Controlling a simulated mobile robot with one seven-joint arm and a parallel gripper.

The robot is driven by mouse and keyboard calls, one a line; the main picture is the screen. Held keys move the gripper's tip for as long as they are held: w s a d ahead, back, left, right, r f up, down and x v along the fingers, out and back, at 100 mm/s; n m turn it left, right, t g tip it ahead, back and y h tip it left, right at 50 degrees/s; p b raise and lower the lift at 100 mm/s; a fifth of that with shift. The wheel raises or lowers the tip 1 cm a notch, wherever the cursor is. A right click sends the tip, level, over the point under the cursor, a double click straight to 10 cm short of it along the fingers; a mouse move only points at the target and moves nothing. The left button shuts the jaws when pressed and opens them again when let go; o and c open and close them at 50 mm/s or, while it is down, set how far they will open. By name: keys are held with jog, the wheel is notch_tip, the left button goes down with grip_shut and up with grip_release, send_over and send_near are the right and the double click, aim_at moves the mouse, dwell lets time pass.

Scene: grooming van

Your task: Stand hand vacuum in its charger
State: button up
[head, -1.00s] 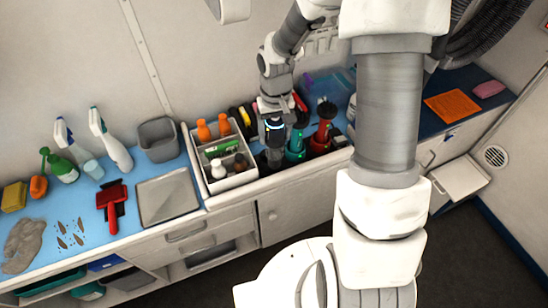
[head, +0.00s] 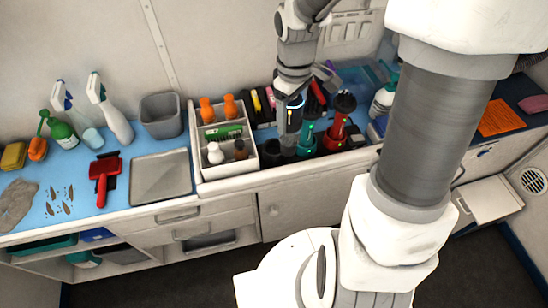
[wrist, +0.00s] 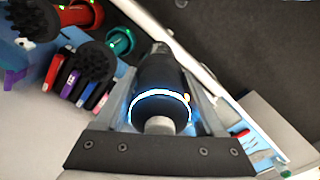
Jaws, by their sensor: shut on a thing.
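My gripper (head: 291,100) is shut on the hand vacuum, a dark grey and black body with a glowing blue-white ring. The hand vacuum (head: 289,122) hangs roughly upright, and in the wrist view the vacuum (wrist: 160,82) sits between both fingers. Its lower end is close to the dark cups at the counter's front edge; I cannot tell whether it touches one. A dark open cup (head: 270,151), perhaps a charger, stands just left of it. A teal vacuum (head: 309,132) and a red vacuum (head: 338,131) stand upright to the right, with small green lights near their bases.
A white divided caddy (head: 225,168) with orange and white bottles stands close on the left. Several dark and coloured items (head: 262,105) stand behind the vacuums. A white spray bottle (head: 383,97) is at the right. The grey tray (head: 160,176) lies further left.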

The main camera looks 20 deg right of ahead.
aim_at(298, 124)
jog(key=s+n, duration=0.1)
jog(key=s+n+b, duration=0.1)
jog(key=s+r+n, duration=0.1)
jog(key=shift+s+d+n+b, duration=0.25)
jog(key=shift+n+b, duration=0.15)
jog(key=shift+s+r+n, duration=0.2)
jog(key=shift+s+n, duration=0.3)
jog(key=shift+n, duration=0.1)
jog(key=shift+b, duration=0.3)
jog(key=w+a+f+b, duration=0.1)
jog(key=w+a+f, duration=0.1)
jog(key=w+f, duration=0.9)
jog(key=shift+a, duration=0.3)
